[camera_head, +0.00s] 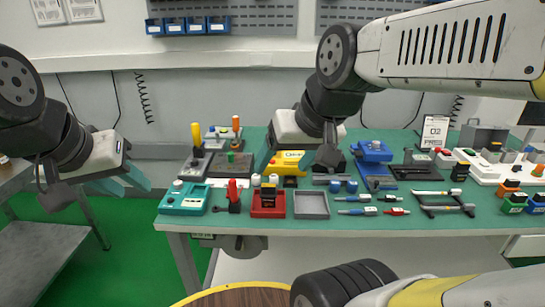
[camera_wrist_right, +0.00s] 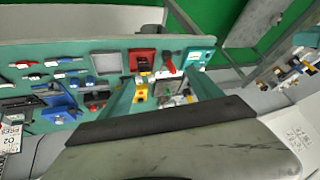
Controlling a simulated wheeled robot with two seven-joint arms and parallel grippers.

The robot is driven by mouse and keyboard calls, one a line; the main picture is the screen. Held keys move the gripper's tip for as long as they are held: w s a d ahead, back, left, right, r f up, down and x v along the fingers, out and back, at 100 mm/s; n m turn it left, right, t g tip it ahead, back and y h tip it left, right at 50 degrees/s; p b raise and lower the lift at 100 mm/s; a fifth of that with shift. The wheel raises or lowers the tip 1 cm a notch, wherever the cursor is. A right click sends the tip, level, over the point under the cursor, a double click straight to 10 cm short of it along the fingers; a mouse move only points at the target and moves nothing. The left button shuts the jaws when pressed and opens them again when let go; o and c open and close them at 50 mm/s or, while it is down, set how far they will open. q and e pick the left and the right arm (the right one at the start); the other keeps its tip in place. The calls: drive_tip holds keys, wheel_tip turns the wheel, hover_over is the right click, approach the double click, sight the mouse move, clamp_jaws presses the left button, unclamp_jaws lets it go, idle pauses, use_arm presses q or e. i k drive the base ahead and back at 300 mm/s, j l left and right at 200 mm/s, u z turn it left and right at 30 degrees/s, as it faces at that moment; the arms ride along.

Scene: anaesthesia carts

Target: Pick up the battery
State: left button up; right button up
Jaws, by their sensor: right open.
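The red base also shows in the right wrist view (camera_wrist_right: 142,55), beyond the fingers. My right gripper (camera_head: 296,160) is open and empty above the bench, over a yellow device (camera_head: 290,169) and behind the red base. The yellow device lies between the fingers in the wrist view (camera_wrist_right: 140,95). My left gripper (camera_head: 124,184) is open and empty, left of the bench.
Around the red base are a teal device (camera_head: 184,200), a red-handled tool (camera_head: 233,194) and a grey tray (camera_head: 311,205). Pens and screwdrivers lie to the right. Coloured blocks (camera_head: 513,204) stand at the bench's right end. A metal cart (camera_head: 45,260) is at left.

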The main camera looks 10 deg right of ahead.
sight(460, 172)
drive_tip(key=z, duration=2.05)
